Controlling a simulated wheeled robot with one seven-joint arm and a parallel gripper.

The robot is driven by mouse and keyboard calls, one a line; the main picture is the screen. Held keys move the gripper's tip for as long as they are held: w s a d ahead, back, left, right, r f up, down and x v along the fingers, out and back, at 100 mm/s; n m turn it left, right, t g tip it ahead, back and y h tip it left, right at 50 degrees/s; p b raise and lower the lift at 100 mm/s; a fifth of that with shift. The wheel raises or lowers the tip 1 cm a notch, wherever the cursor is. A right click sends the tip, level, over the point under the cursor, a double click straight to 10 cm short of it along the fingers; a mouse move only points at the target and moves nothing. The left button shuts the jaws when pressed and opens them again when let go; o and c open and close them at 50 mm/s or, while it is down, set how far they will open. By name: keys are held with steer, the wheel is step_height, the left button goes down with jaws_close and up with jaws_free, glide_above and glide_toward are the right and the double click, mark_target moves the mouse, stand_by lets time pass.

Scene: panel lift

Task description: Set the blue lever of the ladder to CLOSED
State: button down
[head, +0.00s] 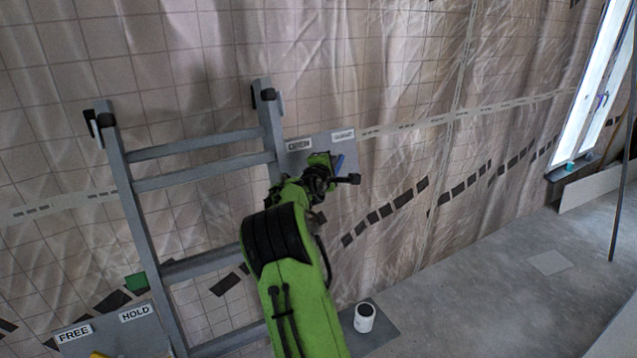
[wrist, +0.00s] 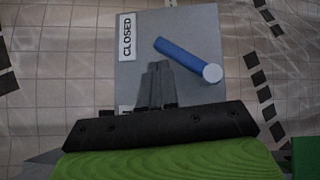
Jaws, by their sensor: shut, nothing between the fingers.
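The blue lever (wrist: 185,57) lies slantwise in front of a grey plate (wrist: 200,25) in the wrist view. Its pale round end (wrist: 212,73) is at the lower right, and its other end points up and left, toward the side with the CLOSED label (wrist: 126,36). In the head view a sliver of the lever (head: 340,162) shows beside my gripper (head: 322,160). In the wrist view my gripper (wrist: 157,68) is shut and empty, with its tips just below the lever; contact cannot be told. A second label is mostly hidden behind the gripper.
The ladder (head: 128,190) leans at the tiled, sheet-covered wall. A second plate with FREE (head: 74,333) and HOLD (head: 136,313) labels is at the lower left. A white can (head: 364,318) stands on the floor; open floor lies to the right.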

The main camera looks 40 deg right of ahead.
steer(key=shift+d, duration=0.35)
steer(key=shift+r, duration=0.1)
stand_by(0.5)
